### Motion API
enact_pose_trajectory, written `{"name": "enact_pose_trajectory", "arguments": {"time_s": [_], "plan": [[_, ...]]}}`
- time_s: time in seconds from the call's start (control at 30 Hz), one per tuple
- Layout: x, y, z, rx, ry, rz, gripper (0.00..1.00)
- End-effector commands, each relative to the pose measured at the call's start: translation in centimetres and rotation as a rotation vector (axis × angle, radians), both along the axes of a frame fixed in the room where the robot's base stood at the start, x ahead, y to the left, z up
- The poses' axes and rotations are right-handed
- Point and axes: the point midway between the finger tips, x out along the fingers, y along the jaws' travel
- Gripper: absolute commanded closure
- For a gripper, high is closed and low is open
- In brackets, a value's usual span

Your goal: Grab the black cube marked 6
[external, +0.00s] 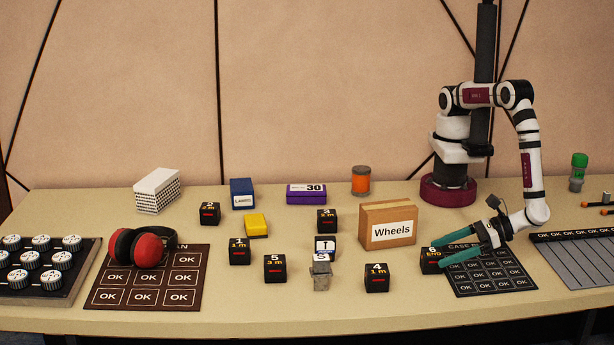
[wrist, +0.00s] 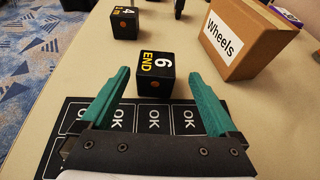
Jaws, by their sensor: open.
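The black cube marked 6 (external: 431,260) has "6" and "END" on its top and sits at the upper left corner of the dark OK mat. In the wrist view the cube (wrist: 155,74) lies just ahead, between the lines of the fingers and slightly beyond or level with their tips. My gripper (external: 440,254) is open, low over the mat, with its green fingers pointing left toward the cube. In the wrist view my gripper (wrist: 160,82) has its fingers wide apart, nothing between them held. Whether a finger touches the cube cannot be told.
The "Wheels" box (external: 388,225) stands behind and left of the cube. The black cube marked 4 (external: 377,278) is to its left. The dark OK mat (external: 520,283) lies under my gripper. Several more numbered black cubes stand further left. Bare table lies between cubes 4 and 6.

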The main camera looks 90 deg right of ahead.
Motion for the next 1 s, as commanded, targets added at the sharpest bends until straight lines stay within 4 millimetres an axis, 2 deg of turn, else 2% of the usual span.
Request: {"name": "enact_pose_trajectory", "arguments": {"time_s": [0.13, 0.33, 0.43, 0.63, 1.0], "plan": [[1.8, -0.1, -0.6, 0.000, 0.001, -0.002, 0.05], [5.5, 0.1, -1.9, 0.000, 0.002, -0.003, 0.05], [6.2, 0.1, -2.2, 0.001, 0.004, -0.003, 0.05], [6.3, 0.1, -2.2, 0.002, 0.004, -0.002, 0.07], [6.2, 0.1, -2.2, 0.002, 0.004, -0.002, 0.73]]}}
